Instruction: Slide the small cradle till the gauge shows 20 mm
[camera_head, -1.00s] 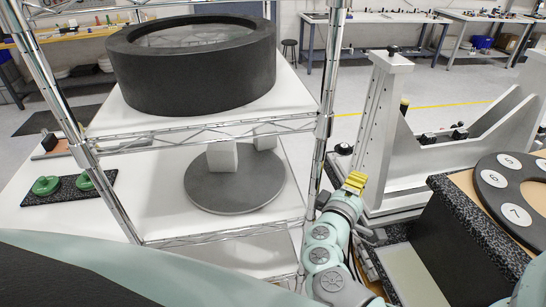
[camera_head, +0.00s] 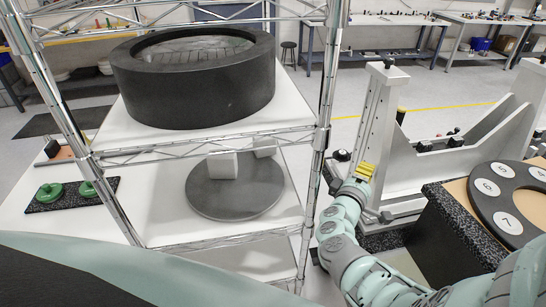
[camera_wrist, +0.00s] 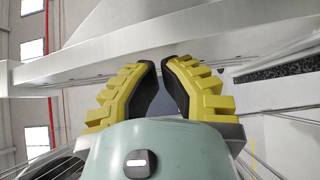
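A light grey metal fixture (camera_head: 440,163) with a tall slotted upright (camera_head: 378,118) and a sloped bracket stands at the right in the head view. Small black knobs and blocks (camera_head: 455,141) sit on it. I cannot tell which part is the small cradle, and no gauge reading is legible. My gripper (camera_head: 365,171), with yellow fingers, is in front of the foot of the upright. In the wrist view my gripper (camera_wrist: 160,62) has a narrow gap between its black pads, with nothing seen held. A pale beam (camera_wrist: 110,50) crosses beyond the fingertips; contact cannot be told.
A wire rack with a chrome post (camera_head: 322,130) stands just left of my arm. It holds a large black ring (camera_head: 195,95) and a grey disc (camera_head: 225,200).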

